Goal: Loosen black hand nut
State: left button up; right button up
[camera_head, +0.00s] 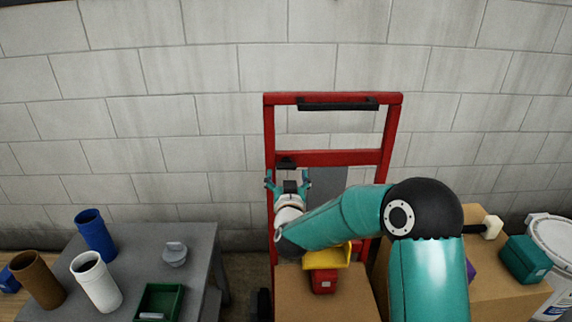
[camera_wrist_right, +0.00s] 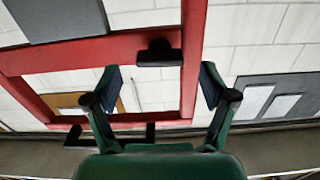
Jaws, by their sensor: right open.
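The black hand nut (camera_head: 287,162) sits on the lower red crossbar of an upright red frame (camera_head: 345,157), near its left post. In the right wrist view, the black nut (camera_wrist_right: 158,53) shows on a red bar near a corner, beyond the fingertips. My right gripper (camera_head: 288,180) is open just below the nut in the head view. Its two fingers (camera_wrist_right: 160,78) are spread wide with nothing between them, and they look apart from the nut. My left gripper is in neither view.
A black handle (camera_head: 338,103) is on the frame's top bar. A cardboard box (camera_head: 325,305) with yellow and red bins (camera_head: 323,281) stands below my right arm. A grey table (camera_head: 200,250) at left holds cylinders, a green tray (camera_head: 158,301) and a grey lidded item (camera_head: 174,254).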

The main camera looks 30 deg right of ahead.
aim_at(287, 169)
jog(key=shift+p+x, duration=0.3)
jog(key=shift+x, duration=2.1)
jog(key=shift+a, duration=0.1)
jog(key=c, duration=1.2)
jog(key=shift+o, duration=0.2)
jog(key=shift+f+n+b, duration=0.1)
jog(key=shift+n+b, duration=0.2)
jog(key=shift+b, duration=0.2)
jog(key=o, duration=1.2)
jog(key=shift+c, duration=0.2)
